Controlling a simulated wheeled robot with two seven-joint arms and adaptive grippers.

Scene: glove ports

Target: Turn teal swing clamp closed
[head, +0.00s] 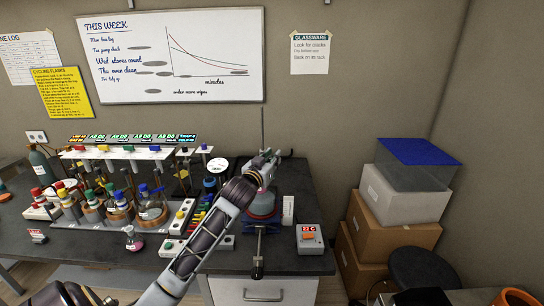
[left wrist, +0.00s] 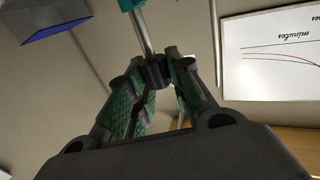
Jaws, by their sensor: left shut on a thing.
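The teal swing clamp shows in the left wrist view as a teal piece (left wrist: 131,4) at the top edge, with a bare metal rod (left wrist: 143,32) running down from it to a dark end piece (left wrist: 155,70). My left gripper (left wrist: 158,78) has its green-padded fingers on either side of that dark end and is shut on it. In the head view my left gripper (head: 264,161) is above the right part of the bench, over a round reddish vessel (head: 262,204). It hides most of the clamp there, so its swing angle cannot be told. My right gripper is not in view.
The dark bench (head: 290,180) holds bottles and flasks in a rack (head: 120,214) on the left. A grey box with a red display (head: 309,238) stands right of the vessel. Stacked boxes (head: 395,230) and a dark stool (head: 420,268) stand on the floor at right.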

